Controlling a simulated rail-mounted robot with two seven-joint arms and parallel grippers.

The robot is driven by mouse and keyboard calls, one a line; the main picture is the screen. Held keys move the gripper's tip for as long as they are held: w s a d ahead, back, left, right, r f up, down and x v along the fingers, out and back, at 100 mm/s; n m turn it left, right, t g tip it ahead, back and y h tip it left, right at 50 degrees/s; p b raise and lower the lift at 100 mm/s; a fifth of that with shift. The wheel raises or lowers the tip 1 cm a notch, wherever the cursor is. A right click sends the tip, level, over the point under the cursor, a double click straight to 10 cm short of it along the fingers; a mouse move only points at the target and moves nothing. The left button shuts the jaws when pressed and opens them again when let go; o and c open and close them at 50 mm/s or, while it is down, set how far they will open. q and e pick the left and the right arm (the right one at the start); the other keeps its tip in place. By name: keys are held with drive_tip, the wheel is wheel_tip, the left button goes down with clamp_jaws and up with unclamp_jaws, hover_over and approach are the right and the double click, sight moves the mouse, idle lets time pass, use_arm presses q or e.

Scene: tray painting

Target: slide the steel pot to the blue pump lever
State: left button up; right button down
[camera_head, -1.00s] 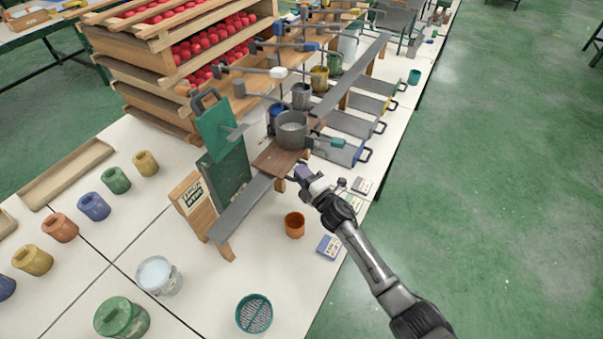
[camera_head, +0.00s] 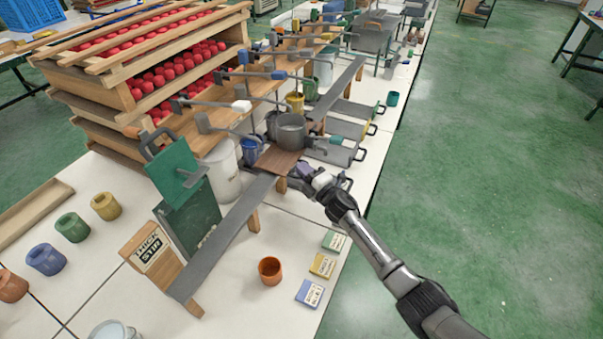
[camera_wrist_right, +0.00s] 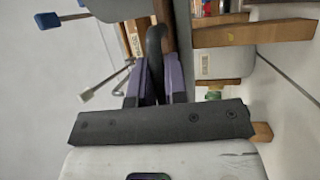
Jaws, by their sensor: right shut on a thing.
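The steel pot (camera_head: 290,132) stands upright on a brown board (camera_head: 277,160) on the long grey rail. My right gripper (camera_head: 301,171) is beside the board's near right corner. In the right wrist view its purple fingers (camera_wrist_right: 154,85) are shut on a dark rounded handle (camera_wrist_right: 155,45); what the handle joins is partly hidden. A blue-tipped lever (camera_head: 279,75) is above and behind the pot. A white-tipped lever (camera_head: 241,106) is nearer, left of the pot. My left gripper is not in view.
A blue cup (camera_head: 249,150) and a white bucket (camera_head: 222,168) stand left of the rail. Grey trays (camera_head: 335,153) line its right side. An orange cup (camera_head: 270,270) and small boxes (camera_head: 321,265) are on the white table. The rail (camera_head: 233,225) is clear in front of the board.

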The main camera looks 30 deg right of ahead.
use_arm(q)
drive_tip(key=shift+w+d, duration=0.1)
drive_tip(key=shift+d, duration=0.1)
use_arm(e)
drive_tip(key=shift+w+d, duration=0.1)
drive_tip(key=shift+d, duration=0.1)
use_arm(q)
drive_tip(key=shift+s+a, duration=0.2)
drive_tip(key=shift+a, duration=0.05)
use_arm(e)
drive_tip(key=shift+a, duration=0.1)
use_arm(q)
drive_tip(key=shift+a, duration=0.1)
use_arm(e)
drive_tip(key=c, duration=1.2)
unclamp_jaws()
drive_tip(key=shift+o, duration=0.2)
drive_tip(key=shift+s, duration=0.2)
use_arm(q)
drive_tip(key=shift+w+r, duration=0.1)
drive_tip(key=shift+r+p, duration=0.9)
drive_tip(key=shift+p, duration=0.15)
use_arm(e)
drive_tip(key=v, duration=1.3)
drive_tip(key=shift+s, duration=0.3)
